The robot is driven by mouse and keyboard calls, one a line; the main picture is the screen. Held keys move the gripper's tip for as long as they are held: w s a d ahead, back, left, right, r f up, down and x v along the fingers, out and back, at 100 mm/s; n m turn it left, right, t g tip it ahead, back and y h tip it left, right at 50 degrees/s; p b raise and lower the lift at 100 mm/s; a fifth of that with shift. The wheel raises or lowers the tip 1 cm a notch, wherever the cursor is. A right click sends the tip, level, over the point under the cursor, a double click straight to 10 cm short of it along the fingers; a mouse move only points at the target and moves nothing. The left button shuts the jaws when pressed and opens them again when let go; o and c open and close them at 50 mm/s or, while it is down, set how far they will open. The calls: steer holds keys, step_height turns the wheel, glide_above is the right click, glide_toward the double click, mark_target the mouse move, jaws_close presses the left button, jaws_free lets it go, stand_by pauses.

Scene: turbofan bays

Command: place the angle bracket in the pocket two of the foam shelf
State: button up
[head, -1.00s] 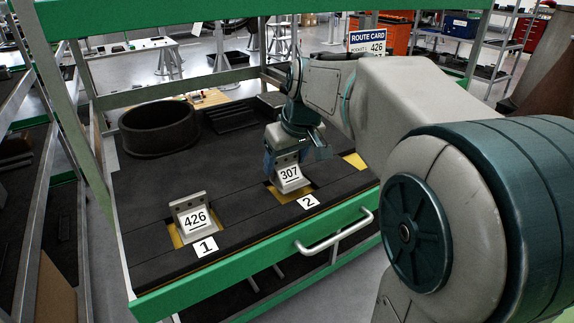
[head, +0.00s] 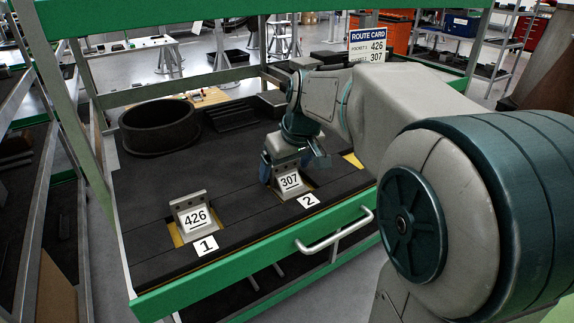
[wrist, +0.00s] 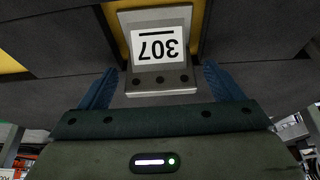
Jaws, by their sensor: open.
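The angle bracket marked 307 (head: 289,181) sits in pocket two (head: 309,187) of the dark foam shelf (head: 150,185), behind the "2" label. Another bracket marked 426 (head: 194,218) sits in pocket one, behind the "1" label. My gripper (head: 294,164) is over the 307 bracket. In the wrist view my gripper (wrist: 165,88) is open, with a blue finger on each side of the 307 bracket (wrist: 158,48) and visible gaps between fingers and bracket. The bracket's lower part is partly hidden in the pocket.
A black ring (head: 158,128) stands on the foam at the back left. A green front rail with a metal handle (head: 335,230) borders the shelf. A route card (head: 367,45) hangs at the back, reading 426 for pocket 1 and 307 below.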

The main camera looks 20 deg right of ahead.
steer(key=v, duration=1.2)
steer(key=shift+d+r, duration=0.1)
